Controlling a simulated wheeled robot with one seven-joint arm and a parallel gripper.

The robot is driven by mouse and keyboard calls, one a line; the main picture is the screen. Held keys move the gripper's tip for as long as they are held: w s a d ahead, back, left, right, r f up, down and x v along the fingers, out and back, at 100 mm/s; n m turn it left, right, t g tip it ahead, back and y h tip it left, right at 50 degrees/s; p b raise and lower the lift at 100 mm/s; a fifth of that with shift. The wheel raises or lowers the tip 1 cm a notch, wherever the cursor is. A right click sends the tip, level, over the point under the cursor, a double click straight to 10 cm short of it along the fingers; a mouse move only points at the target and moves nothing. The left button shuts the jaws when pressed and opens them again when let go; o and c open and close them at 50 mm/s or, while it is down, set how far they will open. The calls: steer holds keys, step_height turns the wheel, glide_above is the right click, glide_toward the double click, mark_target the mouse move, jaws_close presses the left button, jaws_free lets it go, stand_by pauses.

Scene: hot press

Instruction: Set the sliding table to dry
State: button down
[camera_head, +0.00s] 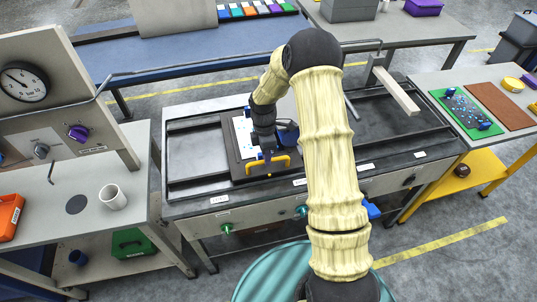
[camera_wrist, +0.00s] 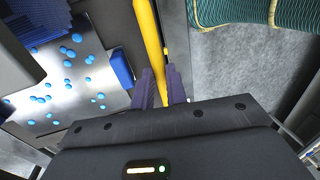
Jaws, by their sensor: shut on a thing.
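The sliding table (camera_head: 238,171) is a dark plate on the left part of the long black rail bed (camera_head: 190,182). A pale sheet with blue dots (camera_head: 240,128) lies on it, partly hidden by my arm; it also shows in the wrist view (camera_wrist: 75,90). A yellow handle (camera_head: 284,160) is at the table's front edge. My gripper (camera_head: 267,154) is at this handle from above. In the wrist view, the yellow bar (camera_wrist: 150,45) runs between the purple fingers of my gripper (camera_wrist: 162,88), which is shut on it.
Small labels (camera_head: 300,182) line the bed's front, too small to read. The bed's right part (camera_head: 385,122) looks clear, below a pale bar (camera_head: 397,92). At left, a bench holds a gauge panel (camera_head: 45,95) and a white cup (camera_head: 113,196). A right-hand table holds a green board (camera_head: 462,108).

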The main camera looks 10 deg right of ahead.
steer(key=shift+d, duration=0.2)
steer(key=c, duration=1.4)
jaws_free()
steer(key=shift+a+r, duration=0.1)
steer(key=w+r+b, duration=0.2)
steer(key=w+r, duration=0.1)
steer(key=r, duration=1.4)
steer(key=shift+w+b, duration=0.2)
steer(key=shift+b, duration=0.2)
